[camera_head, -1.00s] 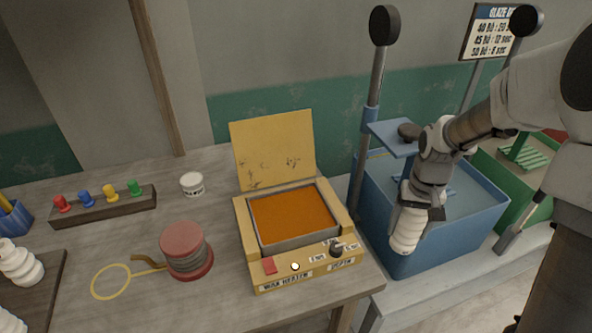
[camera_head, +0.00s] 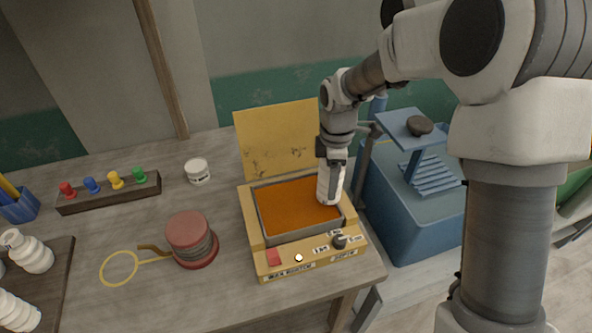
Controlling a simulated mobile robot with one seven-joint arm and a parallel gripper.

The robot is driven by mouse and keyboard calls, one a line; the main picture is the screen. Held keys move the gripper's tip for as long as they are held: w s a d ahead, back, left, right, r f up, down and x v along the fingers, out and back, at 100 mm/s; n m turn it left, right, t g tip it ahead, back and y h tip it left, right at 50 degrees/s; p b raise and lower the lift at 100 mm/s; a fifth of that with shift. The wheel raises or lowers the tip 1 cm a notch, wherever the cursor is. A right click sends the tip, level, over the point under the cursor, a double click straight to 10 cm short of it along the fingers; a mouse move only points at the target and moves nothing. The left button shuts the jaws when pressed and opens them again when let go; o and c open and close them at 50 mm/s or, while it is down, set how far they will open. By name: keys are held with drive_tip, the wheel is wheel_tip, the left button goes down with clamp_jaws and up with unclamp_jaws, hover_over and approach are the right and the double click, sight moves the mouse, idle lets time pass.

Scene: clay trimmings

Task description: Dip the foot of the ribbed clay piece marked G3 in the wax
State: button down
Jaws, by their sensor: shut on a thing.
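My gripper (camera_head: 332,163) is shut on a white ribbed clay piece (camera_head: 328,187). The piece hangs about upright over the right side of the wax heater's pan. Its lower end shows against the orange wax (camera_head: 292,207); I cannot tell whether it touches the wax. No G3 mark can be read on it. The yellow wax heater (camera_head: 250,219) stands on the table with its lid (camera_head: 272,142) raised at the back.
A red-topped spool (camera_head: 190,238) and a yellow loop tool (camera_head: 119,268) lie left of the heater. A white jar (camera_head: 198,171) and a rack of coloured pegs (camera_head: 110,195) stand behind. More ribbed pieces (camera_head: 30,254) lie on a dark board at the left. A blue tank (camera_head: 425,235) is at the right.

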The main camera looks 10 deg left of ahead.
drive_tip(key=s+a+r+n+p, duration=0.1)
drive_tip(key=s+a+n, duration=0.1)
drive_tip(key=a+n, duration=0.6)
drive_tip(key=shift+w+f+b, duration=0.1)
drive_tip(key=shift+f+b, duration=1.65)
drive_tip(key=shift+f, duration=0.6)
drive_tip(key=shift+f+b, duration=0.35)
drive_tip(key=shift+f, duration=0.25)
drive_tip(key=shift+r, duration=0.1)
idle(0.3)
wheel_tip(320, 180, up, 7)
drive_tip(key=p, duration=0.5)
idle(0.6)
drive_tip(key=shift+d, duration=0.1)
idle(0.9)
